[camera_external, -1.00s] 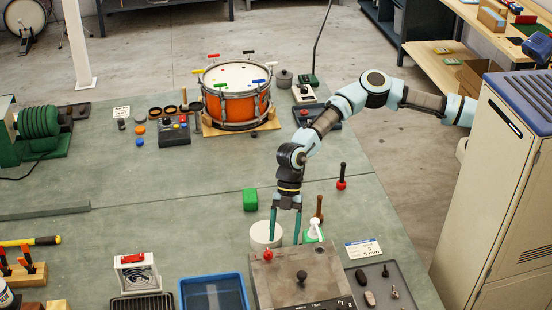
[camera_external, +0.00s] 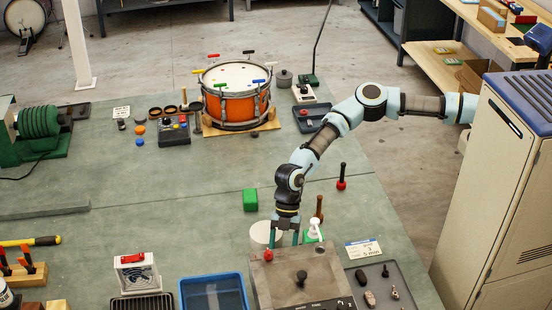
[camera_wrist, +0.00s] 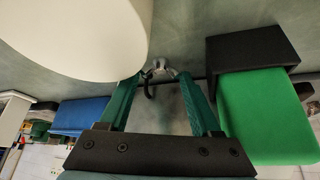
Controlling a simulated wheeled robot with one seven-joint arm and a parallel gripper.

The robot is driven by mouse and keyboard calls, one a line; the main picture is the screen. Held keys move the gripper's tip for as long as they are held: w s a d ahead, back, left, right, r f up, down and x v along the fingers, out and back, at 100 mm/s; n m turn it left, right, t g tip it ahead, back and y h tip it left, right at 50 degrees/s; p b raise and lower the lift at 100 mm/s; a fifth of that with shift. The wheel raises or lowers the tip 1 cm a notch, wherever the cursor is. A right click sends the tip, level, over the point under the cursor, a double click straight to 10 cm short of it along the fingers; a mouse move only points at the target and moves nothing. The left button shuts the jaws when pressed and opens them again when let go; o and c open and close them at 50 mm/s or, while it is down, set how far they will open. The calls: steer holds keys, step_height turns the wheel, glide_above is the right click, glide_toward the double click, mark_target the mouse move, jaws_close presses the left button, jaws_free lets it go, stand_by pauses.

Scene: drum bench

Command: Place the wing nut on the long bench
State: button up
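A small grey metal piece, apparently the wing nut (camera_wrist: 158,67), shows between my fingertips in the wrist view, close to the grey-green surface. A black curved piece hangs just below it in that picture. My gripper (camera_wrist: 160,77) has its two green fingers apart, one on each side of the metal piece; a firm hold does not show. In the external view my gripper (camera_external: 284,238) points down beside the white tub, with its tips hidden behind the grey metal box. The wing nut cannot be made out there. The large grey-green bench (camera_external: 150,210) lies under all this.
The white tub (camera_external: 259,233) is close at left, the spray bottle (camera_external: 314,230) at right and the grey metal box (camera_external: 325,270) in front. A green block (camera_external: 250,200) lies behind. A wooden bench (camera_external: 455,58) stands at the back right. The bench's middle left is clear.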

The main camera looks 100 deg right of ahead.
steer(key=c, duration=0.8)
steer(key=shift+r, duration=0.15)
